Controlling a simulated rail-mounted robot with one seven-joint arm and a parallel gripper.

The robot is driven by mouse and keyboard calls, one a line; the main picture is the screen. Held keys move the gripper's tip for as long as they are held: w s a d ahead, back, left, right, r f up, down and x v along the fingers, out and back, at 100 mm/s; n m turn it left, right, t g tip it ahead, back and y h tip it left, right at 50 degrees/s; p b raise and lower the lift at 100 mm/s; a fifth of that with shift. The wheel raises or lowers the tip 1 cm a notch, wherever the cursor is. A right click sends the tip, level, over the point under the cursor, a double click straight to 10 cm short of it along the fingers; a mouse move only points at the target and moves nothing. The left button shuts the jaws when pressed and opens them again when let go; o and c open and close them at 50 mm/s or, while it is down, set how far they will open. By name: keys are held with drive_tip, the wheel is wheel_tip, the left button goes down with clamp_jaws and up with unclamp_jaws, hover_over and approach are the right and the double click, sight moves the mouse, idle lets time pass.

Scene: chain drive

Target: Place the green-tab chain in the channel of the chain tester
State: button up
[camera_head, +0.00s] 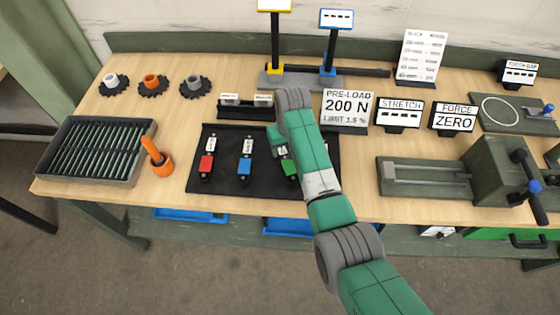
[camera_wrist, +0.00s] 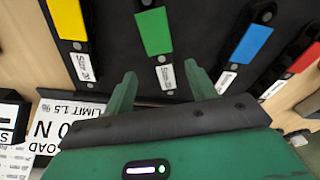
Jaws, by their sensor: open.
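The green-tab chain (camera_head: 290,168) lies on the black mat (camera_head: 232,182) and is partly hidden by my arm in the head view. In the wrist view its green tab (camera_wrist: 155,31) and white label (camera_wrist: 166,77) lie between and ahead of my fingers. My gripper (camera_wrist: 160,70) is open and empty, with its fingers either side of the label's line; I cannot tell its height above the mat. In the head view my arm mostly hides the gripper. The chain tester (camera_head: 425,178) stands at the right of the bench, its long pale channel (camera_head: 428,172) empty.
Red-tab (camera_head: 207,163) and blue-tab (camera_head: 246,166) chains lie left of the green one. The yellow-tab chain (camera_wrist: 68,20) shows in the wrist view. Signs (camera_head: 347,108) stand behind the mat. A slotted tray (camera_head: 75,175) and an orange tool (camera_head: 157,156) are at left.

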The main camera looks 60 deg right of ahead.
sight(285, 157)
drive_tip(key=f, duration=0.1)
drive_tip(key=f+b, duration=0.1)
drive_tip(key=f, duration=0.3)
drive_tip(key=shift+w+d+f+b, duration=0.1)
drive_tip(key=shift+w+b, duration=0.2)
clamp_jaws()
